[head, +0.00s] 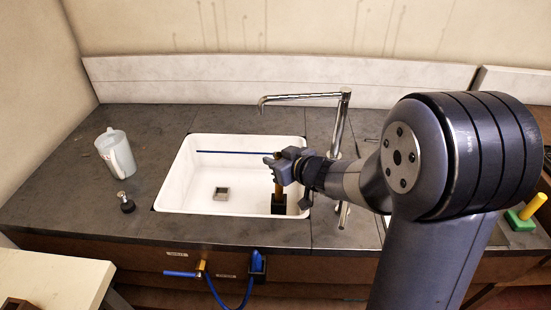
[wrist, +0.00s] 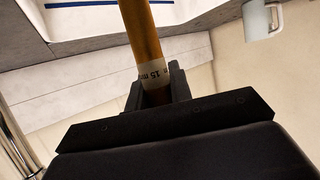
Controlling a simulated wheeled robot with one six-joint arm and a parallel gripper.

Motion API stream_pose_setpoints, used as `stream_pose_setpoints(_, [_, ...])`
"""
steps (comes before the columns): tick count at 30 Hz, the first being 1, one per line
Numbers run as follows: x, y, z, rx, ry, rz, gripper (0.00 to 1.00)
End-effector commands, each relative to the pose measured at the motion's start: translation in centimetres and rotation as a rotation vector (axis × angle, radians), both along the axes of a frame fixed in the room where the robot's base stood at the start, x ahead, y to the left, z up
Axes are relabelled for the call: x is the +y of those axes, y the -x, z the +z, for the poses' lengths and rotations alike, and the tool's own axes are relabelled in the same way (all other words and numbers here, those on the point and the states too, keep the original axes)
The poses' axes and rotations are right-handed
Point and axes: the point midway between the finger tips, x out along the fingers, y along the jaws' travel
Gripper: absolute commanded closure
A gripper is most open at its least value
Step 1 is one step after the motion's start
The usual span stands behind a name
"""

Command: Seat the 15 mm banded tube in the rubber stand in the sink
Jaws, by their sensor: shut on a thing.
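My gripper (head: 272,168) is over the right part of the white sink (head: 178,188), shut on an upright brass tube (head: 277,188). In the wrist view the tube (wrist: 140,30) stands between the dark fingers, with a pale band (wrist: 152,70) marked 15 mm right at the jaws. The black rubber stand (head: 278,204) is on the sink floor at the right. The tube's lower end meets the stand's top in the head view; I cannot tell whether it is inside or just above it. The stand does not show clearly in the wrist view.
A chrome tap (head: 338,125) rises behind the gripper, its spout reaching over the sink. A small grey square piece (head: 221,193) is on the sink floor. A white jug (head: 116,153) and a small black-based item (head: 126,203) stand left. A green block with yellow peg (head: 521,220) is right.

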Motion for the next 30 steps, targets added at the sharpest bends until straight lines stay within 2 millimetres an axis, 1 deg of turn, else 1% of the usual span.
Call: stream_pose_setpoints(30, [0.0,0.0,-2.6,0.0,0.0,0.0,1.0])
